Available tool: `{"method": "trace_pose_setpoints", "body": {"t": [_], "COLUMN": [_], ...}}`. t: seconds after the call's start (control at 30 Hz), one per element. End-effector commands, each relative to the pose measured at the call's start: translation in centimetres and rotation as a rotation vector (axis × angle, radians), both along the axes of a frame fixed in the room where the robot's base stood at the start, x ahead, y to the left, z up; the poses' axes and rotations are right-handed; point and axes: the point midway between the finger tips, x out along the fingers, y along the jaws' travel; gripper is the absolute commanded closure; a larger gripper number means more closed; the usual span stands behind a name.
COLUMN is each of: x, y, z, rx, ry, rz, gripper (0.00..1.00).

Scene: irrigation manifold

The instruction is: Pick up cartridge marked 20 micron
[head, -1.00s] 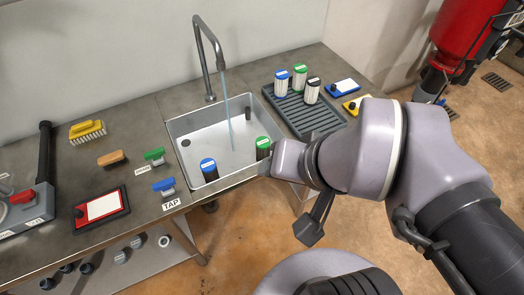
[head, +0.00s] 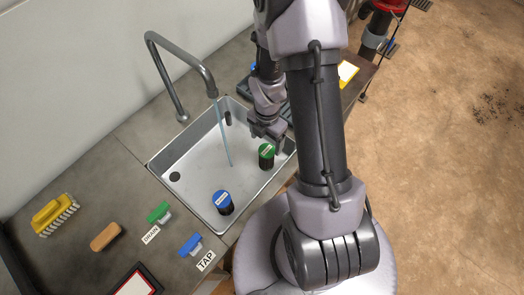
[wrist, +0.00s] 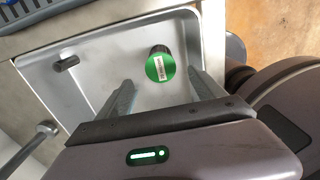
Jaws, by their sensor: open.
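No label that I can see is readable as "20 micron". A green-capped dark cartridge (head: 266,152) with a white label strip stands in the sink; in the wrist view its green cap (wrist: 158,68) lies ahead, between the lines of my fingers. A blue-capped dark cartridge (head: 223,202) stands nearer in the sink. My gripper (head: 268,131) is open and empty, over the sink's right side, just beyond the green-capped cartridge. In the wrist view the open fingers (wrist: 162,84) point toward it, apart from it as far as I can tell.
The sink (head: 190,137) has walls around the cartridges, and a thin water stream falls from the faucet (head: 180,62). A dark piece (head: 228,118) is at its far wall. A yellow brush (head: 52,213), a tan block (head: 105,236) and drain and tap handles sit left. My arm mostly hides the rack.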

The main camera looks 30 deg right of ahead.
Motion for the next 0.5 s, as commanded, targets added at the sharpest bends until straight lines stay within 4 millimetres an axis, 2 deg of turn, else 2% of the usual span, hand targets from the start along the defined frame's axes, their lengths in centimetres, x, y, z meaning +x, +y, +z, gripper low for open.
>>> {"method": "trace_pose_setpoints", "body": {"t": [0.03,0.1,0.37,0.5], "x": [-0.1,0.0,-0.1,-0.3], "y": [0.0,0.0,-0.1,-0.3], "z": [-2.0,-3.4,-6.0,-9.1], "rx": [0.001,0.001,0.000,0.001], "ry": [0.004,0.001,0.000,0.001], "rz": [0.001,0.001,-0.002,-0.002], "gripper": [0.22,0.22,0.22,0.22]}}
